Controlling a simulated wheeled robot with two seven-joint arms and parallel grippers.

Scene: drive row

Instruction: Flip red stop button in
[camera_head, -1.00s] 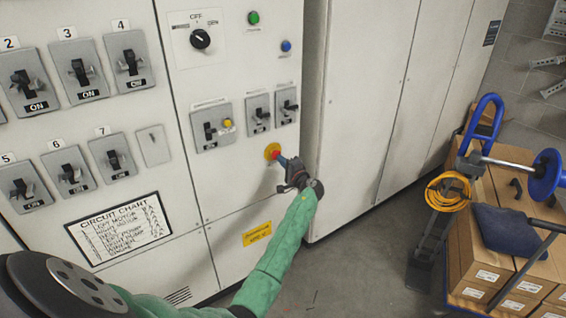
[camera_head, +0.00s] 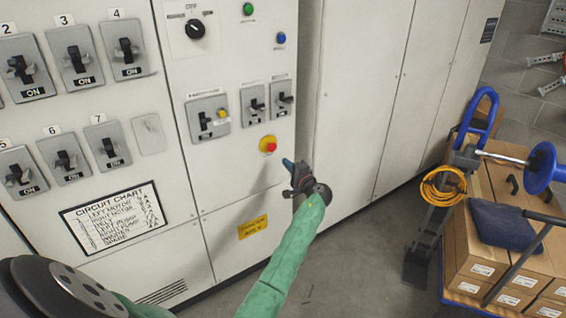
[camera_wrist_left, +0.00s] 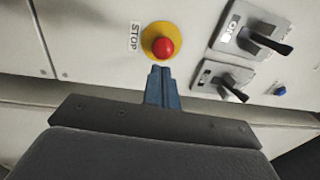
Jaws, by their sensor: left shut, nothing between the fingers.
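The red stop button (camera_head: 268,145) sits on a yellow round base on the white cabinet front, below a row of small switches. In the left wrist view the red button (camera_wrist_left: 163,47) shows in front of the fingertips, with a STOP label (camera_wrist_left: 135,36) beside it. My left gripper (camera_head: 287,163) is shut and empty, with its blue fingertips to the right of and a little below the button in the head view. In the wrist view the closed fingers (camera_wrist_left: 160,78) point at the yellow base, and a gap to the cabinet shows in the head view. My right gripper is not in view.
Breaker switches (camera_head: 20,67) marked ON and a circuit chart (camera_head: 115,217) fill the cabinet's left part. Small switches (camera_head: 254,104) sit just above the button. A cart with boxes (camera_head: 490,255) and a blue-handled tool stands at the right. Grey floor lies between.

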